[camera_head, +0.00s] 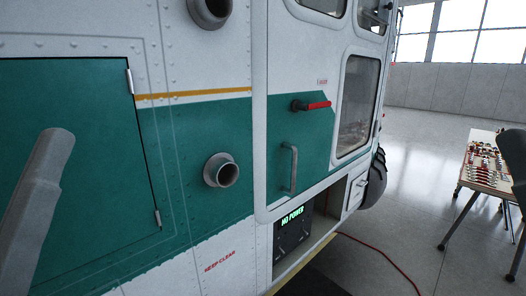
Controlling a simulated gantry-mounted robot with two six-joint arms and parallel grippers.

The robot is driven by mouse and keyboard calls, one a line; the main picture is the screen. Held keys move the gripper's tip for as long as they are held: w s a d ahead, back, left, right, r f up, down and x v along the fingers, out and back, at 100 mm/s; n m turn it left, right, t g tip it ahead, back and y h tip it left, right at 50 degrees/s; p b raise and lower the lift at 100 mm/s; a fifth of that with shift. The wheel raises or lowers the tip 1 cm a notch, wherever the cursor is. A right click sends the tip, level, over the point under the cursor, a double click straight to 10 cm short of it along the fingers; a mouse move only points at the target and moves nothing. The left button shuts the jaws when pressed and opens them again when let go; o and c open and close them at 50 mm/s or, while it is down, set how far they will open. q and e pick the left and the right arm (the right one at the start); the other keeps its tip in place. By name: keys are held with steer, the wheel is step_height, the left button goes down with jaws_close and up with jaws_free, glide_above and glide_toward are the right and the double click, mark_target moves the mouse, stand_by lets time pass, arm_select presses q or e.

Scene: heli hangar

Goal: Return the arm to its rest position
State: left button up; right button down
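A grey part of my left arm (38,190) rises from the lower left edge, in front of the helicopter's green panel. A dark part of my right arm (515,160) shows at the right edge. Neither gripper shows in the head view, so I cannot see their fingers or whether they hold anything. Both visible arm parts appear apart from the helicopter.
The white and green helicopter side (210,120) fills the left and middle, with a red lever (318,105), a grab handle (290,168) and a "NO POWER" display (292,215). A table with small items (487,183) stands right. A red hose (385,258) crosses open floor.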

step_height(320, 180, up, 25)
steer(key=p, duration=2.1)
steer(key=shift+r+p, duration=0.15)
steer(key=shift+p, duration=0.25)
